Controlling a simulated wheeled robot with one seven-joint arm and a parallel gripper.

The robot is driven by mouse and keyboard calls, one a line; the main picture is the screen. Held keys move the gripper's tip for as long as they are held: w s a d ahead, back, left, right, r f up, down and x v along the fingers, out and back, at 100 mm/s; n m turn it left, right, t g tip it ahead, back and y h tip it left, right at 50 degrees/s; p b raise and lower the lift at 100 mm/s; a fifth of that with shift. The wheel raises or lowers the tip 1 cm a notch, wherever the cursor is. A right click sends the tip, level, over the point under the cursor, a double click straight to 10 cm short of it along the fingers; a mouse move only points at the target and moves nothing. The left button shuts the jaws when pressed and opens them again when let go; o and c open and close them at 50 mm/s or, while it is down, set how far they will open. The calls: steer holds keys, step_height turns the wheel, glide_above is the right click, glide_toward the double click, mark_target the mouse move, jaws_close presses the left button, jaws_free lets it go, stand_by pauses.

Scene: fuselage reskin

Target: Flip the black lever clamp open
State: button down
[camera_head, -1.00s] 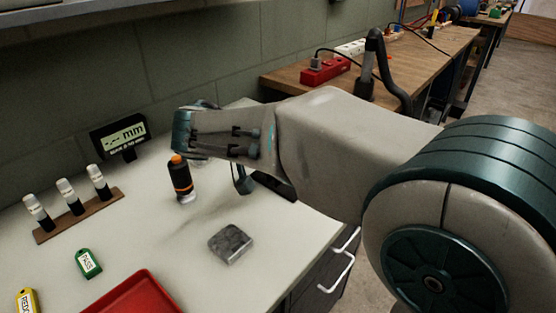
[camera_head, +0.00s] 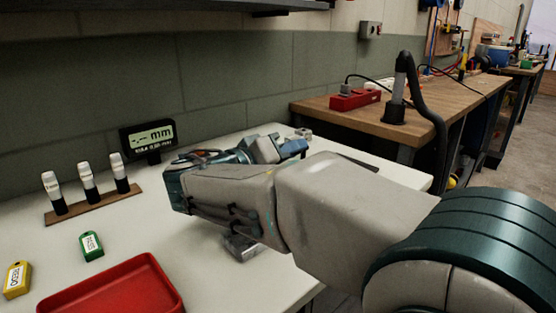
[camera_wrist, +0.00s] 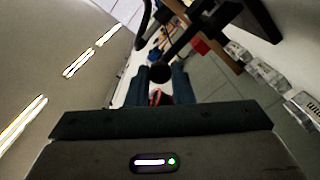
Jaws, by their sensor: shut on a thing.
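My gripper (camera_head: 283,149) is at the far side of the white table, its blue fingers partly hidden behind my wrist. In the wrist view its two blue fingers (camera_wrist: 163,82) are close together, with a dark round-ended thing (camera_wrist: 160,72) and a bit of red (camera_wrist: 157,97) between them. It is shut on that thing, which is too small and dim to name surely. I cannot make out the black lever clamp for sure in either view. The black-and-orange cylinder is not visible in the head view now.
The white table carries a display (camera_head: 149,138), a rack of vials (camera_head: 92,205), green (camera_head: 91,246) and yellow (camera_head: 17,279) tags, and a red tray (camera_head: 112,290). A grey block (camera_head: 240,247) is partly behind my arm.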

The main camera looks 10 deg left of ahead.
steer(key=shift+f, duration=0.1)
stand_by(0.3)
steer(key=c, duration=1.3)
jaws_free()
steer(key=shift+o, duration=0.2)
steer(key=p+v, duration=0.3)
steer(key=v, duration=1)
steer(key=shift+s+a, duration=0.3)
